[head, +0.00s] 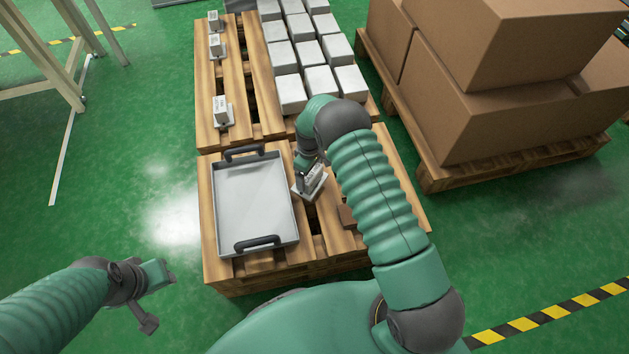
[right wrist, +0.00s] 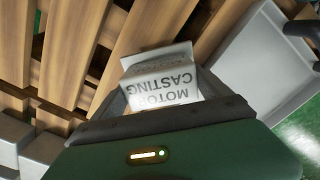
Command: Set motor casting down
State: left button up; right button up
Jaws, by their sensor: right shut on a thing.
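The motor casting (head: 313,181) is a small light-grey block on a flat base, just right of the grey tray on the near wooden pallet. In the right wrist view the casting (right wrist: 162,80) shows its printed label "MOTOR CASTING", upside down. My right gripper (head: 308,172) is shut on it; the arm partly hides the grip. Whether the casting's base touches the pallet slats, I cannot tell. My left gripper (head: 160,290) is empty over the green floor at the lower left, its fingers spread apart.
The grey tray (head: 221,215) with two dark handles lies empty on the near pallet (head: 213,268). Several similar labelled parts stand on the far pallet (head: 206,132), beside rows of white blocks (head: 308,55). Brown cartons (head: 497,90) on another pallet stand at the right.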

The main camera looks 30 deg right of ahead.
aim_at(315, 180)
jog(key=shift+s+d, duration=0.4)
jog(key=shift+s+d+f, duration=0.15)
jog(key=shift+f, duration=0.05)
notch_tip(315, 180, down, 4)
jog(key=shift+r+b, duration=0.25)
jog(key=shift+b, duration=1)
jog(key=shift+r, duration=0.2)
jog(key=shift+f, duration=0.1)
